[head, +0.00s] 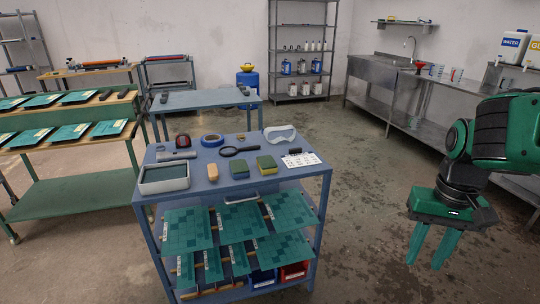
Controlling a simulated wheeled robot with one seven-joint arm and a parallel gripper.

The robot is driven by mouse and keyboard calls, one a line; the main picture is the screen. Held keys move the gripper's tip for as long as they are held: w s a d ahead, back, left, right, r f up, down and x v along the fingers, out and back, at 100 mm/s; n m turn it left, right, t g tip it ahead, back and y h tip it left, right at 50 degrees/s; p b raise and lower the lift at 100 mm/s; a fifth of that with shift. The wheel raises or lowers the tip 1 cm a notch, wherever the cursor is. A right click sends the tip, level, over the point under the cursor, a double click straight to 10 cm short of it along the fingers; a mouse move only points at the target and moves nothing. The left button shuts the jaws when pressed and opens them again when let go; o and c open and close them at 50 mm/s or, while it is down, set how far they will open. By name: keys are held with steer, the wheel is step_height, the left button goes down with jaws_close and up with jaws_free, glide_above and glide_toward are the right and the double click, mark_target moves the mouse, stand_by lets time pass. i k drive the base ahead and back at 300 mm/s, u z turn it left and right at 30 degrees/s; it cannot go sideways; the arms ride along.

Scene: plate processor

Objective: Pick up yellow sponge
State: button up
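A sponge with a green top and yellow side (266,164) lies on the top of the blue cart, right of a darker green sponge (239,169) that also shows some yellow at its lower edge. My gripper (424,264) hangs at the right of the view, fingers pointing down over the floor. Its two green fingers are apart with nothing between them. It is well to the right of the cart and touches nothing.
Open floor (365,200) lies between cart and gripper.

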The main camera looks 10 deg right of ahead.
mark_target(267, 164)
steer(key=i, duration=1.2)
steer(key=u, duration=0.1)
